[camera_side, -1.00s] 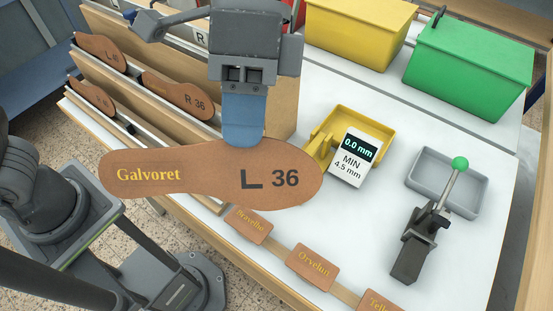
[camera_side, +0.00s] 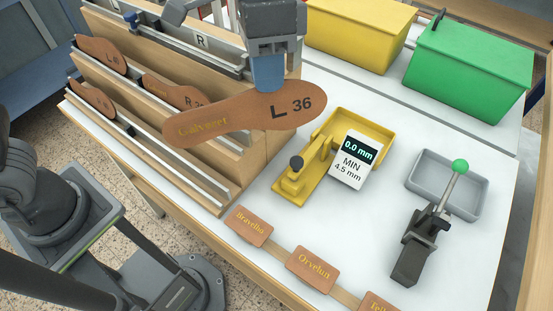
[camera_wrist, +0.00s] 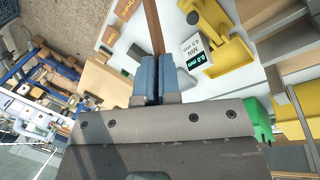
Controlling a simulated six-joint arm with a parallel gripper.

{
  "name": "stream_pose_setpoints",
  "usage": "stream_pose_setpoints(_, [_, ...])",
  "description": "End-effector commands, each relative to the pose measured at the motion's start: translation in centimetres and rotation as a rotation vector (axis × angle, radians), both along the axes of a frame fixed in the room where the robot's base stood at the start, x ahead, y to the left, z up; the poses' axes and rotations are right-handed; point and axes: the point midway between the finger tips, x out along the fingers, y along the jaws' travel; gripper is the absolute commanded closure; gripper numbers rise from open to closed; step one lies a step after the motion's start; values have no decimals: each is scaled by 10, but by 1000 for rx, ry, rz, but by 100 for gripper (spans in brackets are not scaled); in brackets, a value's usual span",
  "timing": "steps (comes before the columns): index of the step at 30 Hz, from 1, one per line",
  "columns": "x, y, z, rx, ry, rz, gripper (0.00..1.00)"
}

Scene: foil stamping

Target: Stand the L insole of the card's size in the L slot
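A brown insole (camera_side: 243,116) stamped "Galvoret" and "L 36" is held in the air by my gripper (camera_side: 267,85). The blue fingers are shut on its upper edge near the "L 36" end. In the side view it hangs in front of the wooden rack (camera_side: 216,160), with its long axis tilted, left end lower. In the wrist view the blue fingers (camera_wrist: 157,82) pinch the insole (camera_wrist: 153,25), seen edge-on. The rack's slots hold other insoles, one marked R 36 (camera_side: 178,91) and one at the upper left (camera_side: 101,55). An R label (camera_side: 202,41) shows on the back; the L label is not visible.
A yellow gauge (camera_side: 305,180) reads 0.0 mm, with a card saying MIN 4.5 mm. A grey tray (camera_side: 428,168) and a green-knobbed lever device (camera_side: 420,240) stand right. Yellow (camera_side: 355,32) and green (camera_side: 470,68) bins stand behind. Name plates (camera_side: 311,268) line the front.

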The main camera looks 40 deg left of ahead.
Motion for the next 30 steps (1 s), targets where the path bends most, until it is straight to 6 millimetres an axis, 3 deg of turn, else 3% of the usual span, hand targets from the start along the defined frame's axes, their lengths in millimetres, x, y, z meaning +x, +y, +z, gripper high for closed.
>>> stream_pose_setpoints(5, [9, 22, -7, 24, -35, -25, 100])
stream_pose_setpoints(10, [5, 74, -29, 46, -57, -184, 100])
stream_pose_setpoints(15, [-14, 136, -60, 68, -100, -411, 100])
stream_pose_setpoints(21, [-47, 189, -92, 80, -150, -660, 100])
stream_pose_setpoints(25, [-64, 208, -107, 82, -174, -769, 100])
stream_pose_setpoints(30, [-74, 218, -115, 81, -190, -841, 100])
